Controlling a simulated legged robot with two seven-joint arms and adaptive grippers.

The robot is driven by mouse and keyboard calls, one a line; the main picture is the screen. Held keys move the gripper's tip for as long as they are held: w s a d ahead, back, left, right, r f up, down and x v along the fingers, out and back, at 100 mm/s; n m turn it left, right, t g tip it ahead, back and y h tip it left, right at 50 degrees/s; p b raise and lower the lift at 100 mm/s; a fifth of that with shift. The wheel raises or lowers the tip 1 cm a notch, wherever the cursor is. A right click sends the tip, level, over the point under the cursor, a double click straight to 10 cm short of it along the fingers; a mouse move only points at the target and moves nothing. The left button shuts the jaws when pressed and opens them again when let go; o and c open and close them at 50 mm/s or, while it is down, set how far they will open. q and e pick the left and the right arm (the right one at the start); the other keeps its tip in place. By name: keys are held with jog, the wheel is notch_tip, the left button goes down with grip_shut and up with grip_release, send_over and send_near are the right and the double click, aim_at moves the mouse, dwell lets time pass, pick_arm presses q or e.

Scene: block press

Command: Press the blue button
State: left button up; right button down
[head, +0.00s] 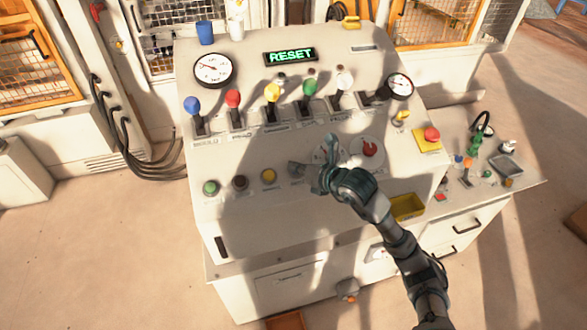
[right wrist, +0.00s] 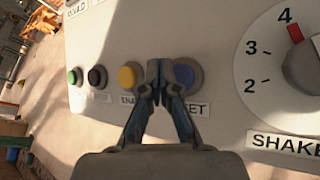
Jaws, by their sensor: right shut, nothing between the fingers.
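The blue button (right wrist: 186,74) is on the sloping panel, right of the yellow button (right wrist: 129,76) in the right wrist view. My right gripper (right wrist: 160,73) is shut and empty. Its fingertips appear between the two buttons and cover the left edge of the blue one. I cannot tell whether they touch it. In the head view, the right gripper (head: 312,171) reaches the lower panel, right of the yellow button (head: 268,176). It hides the blue button there, so I cannot make it out clearly. My left gripper is not in view.
A green button (head: 210,187) and a black button (head: 240,182) lie farther left. The shake dial (right wrist: 300,72) is close on the right. Colored levers stand above, under a lit RESET display (head: 290,56). A yellow tray (head: 406,207) sits at lower right.

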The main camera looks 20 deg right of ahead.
aim_at(302, 182)
jog(key=shift+d, duration=0.65)
jog(key=shift+s+d+r+p, duration=0.15)
jog(key=shift+d+r+p, duration=0.15)
jog(key=shift+s+a+r, duration=0.1)
jog(key=shift+s+r, duration=0.1)
jog(key=shift+r, duration=0.25)
jog(key=shift+a, duration=0.25)
jog(key=shift+s+d+r+p, duration=0.2)
jog(key=shift+r+p, duration=0.35)
jog(key=r+p, duration=0.1)
jog(key=s+r+p, duration=0.1)
jog(key=r, duration=0.1)
jog(key=s+r, duration=0.1)
jog(key=shift+r+p, duration=0.2)
jog(key=shift+p, duration=0.2)
